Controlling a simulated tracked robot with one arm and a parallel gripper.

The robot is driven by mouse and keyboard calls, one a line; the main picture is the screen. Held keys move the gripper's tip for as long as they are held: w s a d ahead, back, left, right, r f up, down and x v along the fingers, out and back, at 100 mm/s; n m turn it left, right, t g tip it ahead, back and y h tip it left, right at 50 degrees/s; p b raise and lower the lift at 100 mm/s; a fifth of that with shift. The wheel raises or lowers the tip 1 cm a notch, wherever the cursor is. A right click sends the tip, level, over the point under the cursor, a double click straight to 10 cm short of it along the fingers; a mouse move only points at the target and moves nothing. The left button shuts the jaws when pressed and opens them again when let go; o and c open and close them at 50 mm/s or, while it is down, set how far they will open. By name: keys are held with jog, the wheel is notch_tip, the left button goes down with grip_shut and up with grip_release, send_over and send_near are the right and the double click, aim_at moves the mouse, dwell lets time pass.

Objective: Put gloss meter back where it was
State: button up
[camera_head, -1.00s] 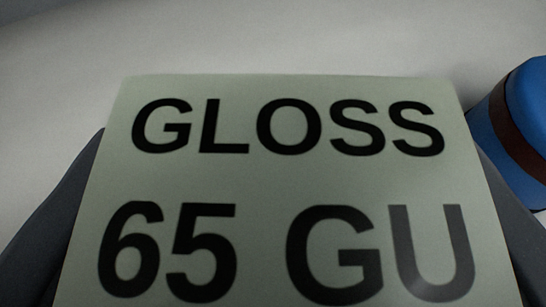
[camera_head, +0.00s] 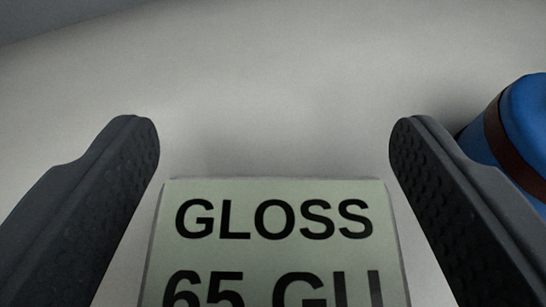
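The gloss meter (camera_head: 277,255) shows at the bottom centre, its pale green face reading "GLOSS" and "65 GU", with its lower part cut off by the picture's edge. It rests on or just above a pale surface; the exact contact is hidden. My gripper (camera_head: 274,145) is open, with one dark textured finger on each side of the meter. Gaps show between both fingers and the meter's sides, and the fingertips reach past its far edge.
A blue cylindrical object (camera_head: 515,130) with a brown band stands at the right edge, close behind my right finger. The pale surface (camera_head: 270,70) beyond the meter is clear. A darker grey area lies at the top left.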

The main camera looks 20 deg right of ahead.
jog(key=shift+s+f, duration=0.15)
jog(key=shift+f, duration=0.4)
jog(key=shift+s+a+r, duration=0.15)
jog(key=shift+s+r, duration=0.1)
jog(key=shift+r, duration=0.6)
jog(key=p+v, duration=0.1)
jog(key=v, duration=1)
jog(key=shift+a+r+p, duration=0.1)
jog(key=shift+r+p, duration=0.2)
jog(key=shift+p, duration=0.05)
jog(key=a+r+n+t+y, duration=0.1)
jog(key=a+r, duration=0.5)
jog(key=r, duration=0.6)
jog(key=a+r+n+t+y, duration=0.15)
jog(key=a+r, duration=0.35)
jog(key=r, duration=0.8)
jog(key=s+a+r+y, duration=0.1)
jog(key=s+a+r, duration=0.1)
jog(key=s+r, duration=0.4)
jog(key=s+a+r+n+y, duration=0.1)
jog(key=s+a+r, duration=0.2)
jog(key=s+r, duration=0.3)
notch_tip(320, 180, up, 5)
jog(key=shift+s+a+r, duration=0.1)
jog(key=shift+s+a, duration=0.25)
jog(key=shift+n, duration=0.25)
